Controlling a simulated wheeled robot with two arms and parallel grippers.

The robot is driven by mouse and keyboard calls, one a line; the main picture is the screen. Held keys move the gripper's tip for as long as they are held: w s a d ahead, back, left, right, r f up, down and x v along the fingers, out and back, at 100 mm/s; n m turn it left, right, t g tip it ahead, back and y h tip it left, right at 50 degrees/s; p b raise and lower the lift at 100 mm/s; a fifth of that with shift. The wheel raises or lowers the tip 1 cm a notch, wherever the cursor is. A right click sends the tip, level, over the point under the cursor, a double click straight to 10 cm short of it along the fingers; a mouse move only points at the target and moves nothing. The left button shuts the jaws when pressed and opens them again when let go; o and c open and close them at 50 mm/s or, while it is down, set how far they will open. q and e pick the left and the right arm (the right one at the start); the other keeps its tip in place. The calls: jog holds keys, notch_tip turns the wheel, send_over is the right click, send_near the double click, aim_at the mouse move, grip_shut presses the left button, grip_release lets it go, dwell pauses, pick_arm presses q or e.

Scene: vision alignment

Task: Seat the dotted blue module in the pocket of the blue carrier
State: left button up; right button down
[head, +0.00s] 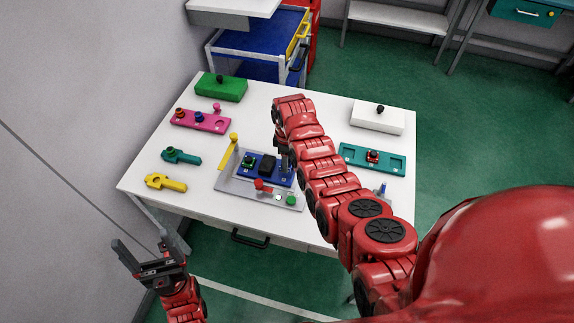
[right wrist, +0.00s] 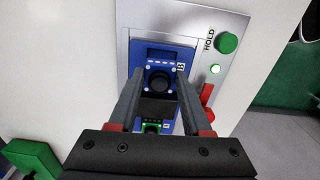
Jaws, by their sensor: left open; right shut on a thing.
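The dotted blue module (right wrist: 147,70) has light dots around a round black centre. It lies between the fingers of my right gripper (right wrist: 158,84), which is shut on it. My right gripper (head: 284,164) is over the right end of the blue carrier (head: 256,174) in the head view and hides the module there. The carrier shows below the module in the right wrist view (right wrist: 166,47). I cannot tell whether the module is down in the pocket or just above it. My left gripper (head: 150,258) is open and empty, off the table's front left edge.
Pink (head: 200,121) and teal (head: 356,159) carriers stand to either side.

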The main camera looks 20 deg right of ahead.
jog(key=shift+f, duration=0.25)
notch_tip(320, 180, down, 2)
jog(key=shift+f, duration=0.1)
jog(key=shift+s+f, duration=0.2)
jog(key=shift+c, duration=1.7)
grip_release()
jog(key=shift+w+f, duration=0.1)
jog(key=shift+r, duration=0.2)
